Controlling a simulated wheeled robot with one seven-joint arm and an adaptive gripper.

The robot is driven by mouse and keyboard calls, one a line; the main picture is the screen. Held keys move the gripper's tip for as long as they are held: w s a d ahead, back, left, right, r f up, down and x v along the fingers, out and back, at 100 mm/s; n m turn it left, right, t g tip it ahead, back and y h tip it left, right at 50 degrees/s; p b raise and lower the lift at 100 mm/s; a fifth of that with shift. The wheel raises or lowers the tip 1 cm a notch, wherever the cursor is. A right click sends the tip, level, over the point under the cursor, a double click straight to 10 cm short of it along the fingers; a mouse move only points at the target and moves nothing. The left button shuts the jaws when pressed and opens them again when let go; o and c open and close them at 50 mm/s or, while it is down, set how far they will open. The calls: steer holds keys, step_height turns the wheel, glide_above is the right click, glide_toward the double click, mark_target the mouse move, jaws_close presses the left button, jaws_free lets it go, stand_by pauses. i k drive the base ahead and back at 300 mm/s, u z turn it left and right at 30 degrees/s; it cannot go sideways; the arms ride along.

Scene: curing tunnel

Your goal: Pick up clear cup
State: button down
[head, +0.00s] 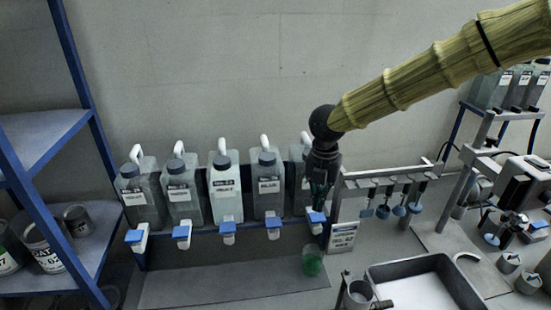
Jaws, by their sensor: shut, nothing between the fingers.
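A small clear cup (312,261) with green in it stands on the ledge below the rightmost dispenser tap, near the tray's right end. My gripper (319,205) points down above the cup, in front of the rightmost jug and just over its blue-handled tap. It is shut with nothing held, and a clear gap separates it from the cup. My gripper and wrist hide much of the rightmost jug.
Several labelled jugs (226,192) with blue-handled taps line the rack to the left. A rail with hanging tools (385,206) and a sink (420,289) are to the right. A metal cup (358,293) stands by the sink.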

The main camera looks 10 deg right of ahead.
mark_target(312, 255)
steer(key=k, duration=1)
